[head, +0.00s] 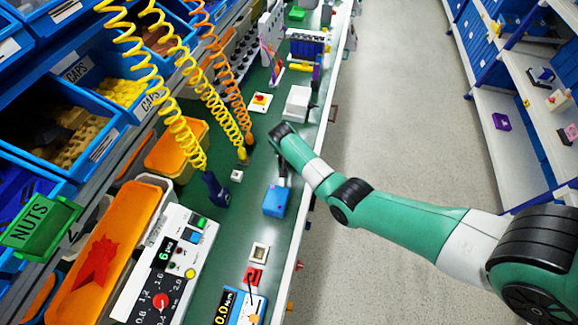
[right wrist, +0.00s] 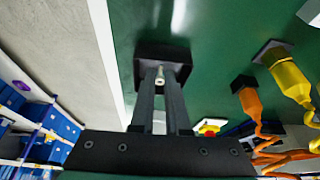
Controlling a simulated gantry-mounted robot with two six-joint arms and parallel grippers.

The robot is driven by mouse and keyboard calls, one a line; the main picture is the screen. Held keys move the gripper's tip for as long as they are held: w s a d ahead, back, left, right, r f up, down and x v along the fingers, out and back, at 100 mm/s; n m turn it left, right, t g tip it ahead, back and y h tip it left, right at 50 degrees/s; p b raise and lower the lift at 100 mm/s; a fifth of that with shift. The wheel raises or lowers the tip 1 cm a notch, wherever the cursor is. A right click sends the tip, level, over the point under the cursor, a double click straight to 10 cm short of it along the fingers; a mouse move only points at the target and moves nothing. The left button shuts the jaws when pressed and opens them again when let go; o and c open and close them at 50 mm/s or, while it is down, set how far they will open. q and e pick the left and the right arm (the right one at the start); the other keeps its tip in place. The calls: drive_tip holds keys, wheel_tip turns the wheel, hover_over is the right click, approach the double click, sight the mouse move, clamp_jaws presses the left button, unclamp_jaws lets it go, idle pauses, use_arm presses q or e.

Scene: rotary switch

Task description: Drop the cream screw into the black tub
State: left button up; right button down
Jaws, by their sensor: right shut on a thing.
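The small cream screw (right wrist: 160,76) is between the fingertips of my right gripper (right wrist: 161,82), which is shut on it. In the right wrist view the screw lines up with the square black tub (right wrist: 181,56) on the green bench, in front of the tub's opening. I cannot tell the exact height of the screw over the tub. In the head view my right gripper (head: 283,176) points down over the bench, and the screw is too small or hidden to make out. My left gripper is not in view.
A blue box (head: 275,201) stands close to my right gripper. A red and yellow button (head: 260,101) and a white box (head: 297,103) are farther along the bench (head: 243,215). Coiled yellow and orange hoses (head: 205,90) hang at the left. Blue bins line the left.

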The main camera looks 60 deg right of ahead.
sight(289, 165)
drive_tip(key=shift+w+d+f, duration=0.2)
drive_tip(key=shift+f, duration=0.3)
wheel_tip(289, 165, down, 3)
drive_tip(key=shift+w+d+r+b, duration=0.1)
drive_tip(key=shift+r+b, duration=0.05)
drive_tip(key=shift+b, duration=0.95)
drive_tip(key=shift+f, duration=0.2)
drive_tip(key=shift+f, duration=0.15)
drive_tip(key=c, duration=1.2)
unclamp_jaws()
